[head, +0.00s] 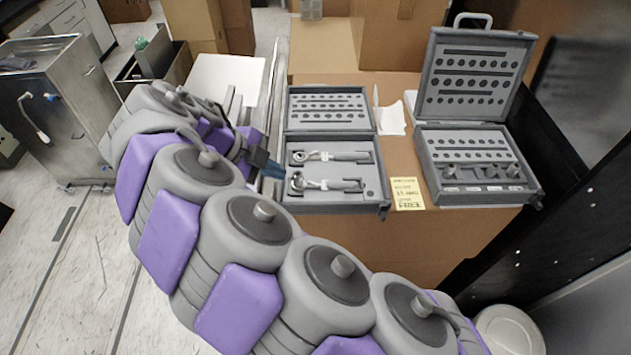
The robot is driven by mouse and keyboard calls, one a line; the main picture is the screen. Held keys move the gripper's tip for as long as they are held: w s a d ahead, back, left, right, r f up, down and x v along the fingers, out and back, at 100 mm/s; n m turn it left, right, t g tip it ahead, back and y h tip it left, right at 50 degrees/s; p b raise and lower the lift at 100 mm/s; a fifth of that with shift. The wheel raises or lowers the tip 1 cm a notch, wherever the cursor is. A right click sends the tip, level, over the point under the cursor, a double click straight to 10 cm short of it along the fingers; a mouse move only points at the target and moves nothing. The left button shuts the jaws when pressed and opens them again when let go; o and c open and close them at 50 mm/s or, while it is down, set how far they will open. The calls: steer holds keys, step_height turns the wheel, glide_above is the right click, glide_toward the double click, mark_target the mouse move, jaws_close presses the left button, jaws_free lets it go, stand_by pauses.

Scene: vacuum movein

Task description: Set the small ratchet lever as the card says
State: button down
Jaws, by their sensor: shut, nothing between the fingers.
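Two ratchets lie in the lower tray of an open grey case (337,208) on the cardboard box. The upper ratchet (345,156) is the smaller one, with its head to the left. The larger ratchet (335,184) lies below it, head also to the left. The levers on their heads are too small to read. A yellow card (408,194) lies right of the case; its last line seems to read "FREE", the rest is too small to read surely. My gripper (279,171) is shut and empty at the case's left edge, close to the larger ratchet's head.
A second open grey case (480,199) with several sockets stands at the right. A white paper (392,118) lies between the cases. My arm fills the lower left. A steel cabinet (85,125) stands at the far left. A dark frame borders the box on the right.

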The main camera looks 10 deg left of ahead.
mark_target(313, 184)
steer(key=b+x, duration=0.2)
steer(key=x, duration=0.7)
steer(key=shift+s+d, duration=0.1)
steer(key=shift+d, duration=0.15)
steer(key=shift+w+d+f, duration=0.2)
steer(key=shift+d+f, duration=0.2)
steer(key=shift+d, duration=0.05)
steer(key=shift+a, duration=0.2)
steer(key=shift+w, duration=0.1)
